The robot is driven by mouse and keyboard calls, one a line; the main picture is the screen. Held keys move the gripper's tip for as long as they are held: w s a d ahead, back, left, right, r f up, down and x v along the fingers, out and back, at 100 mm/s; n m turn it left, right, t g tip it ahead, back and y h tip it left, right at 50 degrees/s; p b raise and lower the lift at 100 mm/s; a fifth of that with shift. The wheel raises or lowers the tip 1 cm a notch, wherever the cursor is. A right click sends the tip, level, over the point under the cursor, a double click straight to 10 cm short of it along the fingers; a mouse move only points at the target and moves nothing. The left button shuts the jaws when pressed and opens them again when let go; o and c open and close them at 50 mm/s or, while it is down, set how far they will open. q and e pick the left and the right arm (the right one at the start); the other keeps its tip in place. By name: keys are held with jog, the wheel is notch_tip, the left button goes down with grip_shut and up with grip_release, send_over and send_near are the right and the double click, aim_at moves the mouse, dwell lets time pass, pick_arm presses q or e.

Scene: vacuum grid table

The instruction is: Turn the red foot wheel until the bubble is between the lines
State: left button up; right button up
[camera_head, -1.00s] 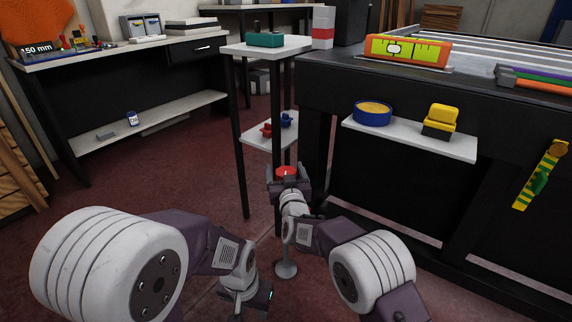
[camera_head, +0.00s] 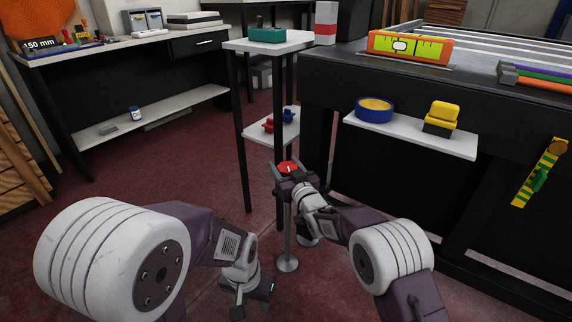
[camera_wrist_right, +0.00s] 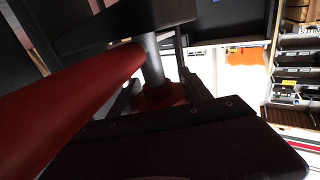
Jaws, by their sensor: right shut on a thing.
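The red foot wheel (camera_head: 287,167) is below the table's left corner in the head view, on a grey post with a round foot (camera_head: 288,263). My right gripper (camera_head: 289,178) is shut on the wheel and partly covers it. In the right wrist view a red bar lies close to the camera, with a red collar (camera_wrist_right: 160,96) around a grey post behind it. The orange level (camera_head: 380,45) lies on the table; its bubble (camera_head: 400,46) appears left of the middle of the yellow-green vial. My left gripper (camera_head: 256,293) is low in front; its fingers are unclear.
The black table (camera_head: 335,85) fills the right side. Its side shelf (camera_head: 400,137) holds a blue round tin (camera_head: 374,109) and a yellow-black block (camera_head: 441,118). A small stand (camera_head: 237,43) with a lower shelf is close behind the wheel. Floor to the left is open.

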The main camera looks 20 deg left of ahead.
jog(key=n+g+y+p, duration=0.2)
jog(key=p, duration=0.1)
jog(key=shift+s+a+r+g+y, duration=0.1)
jog(key=shift+r+g+y, duration=0.2)
jog(key=shift+y, duration=0.1)
jog(key=shift+f+n+g+y, duration=0.2)
jog(key=shift+n+g+y, duration=0.1)
jog(key=shift+n+g, duration=0.15)
jog(key=shift+s+a+f+n+g+y, duration=0.15)
jog(key=shift+n+g+y, duration=0.15)
jog(key=shift+n+g, duration=0.15)
jog(key=g+b, duration=0.1)
jog(key=n+g+y+b, duration=0.1)
jog(key=shift+s+a+f+b, duration=0.15)
jog(key=shift+f+b, duration=0.1)
jog(key=shift+b, duration=0.15)
jog(key=shift+s+r+n+g+y+b, duration=0.1)
jog(key=shift+r+n+g+y+b, duration=0.2)
jog(key=shift+n+g+b, duration=0.4)
jog(key=o, duration=1.4)
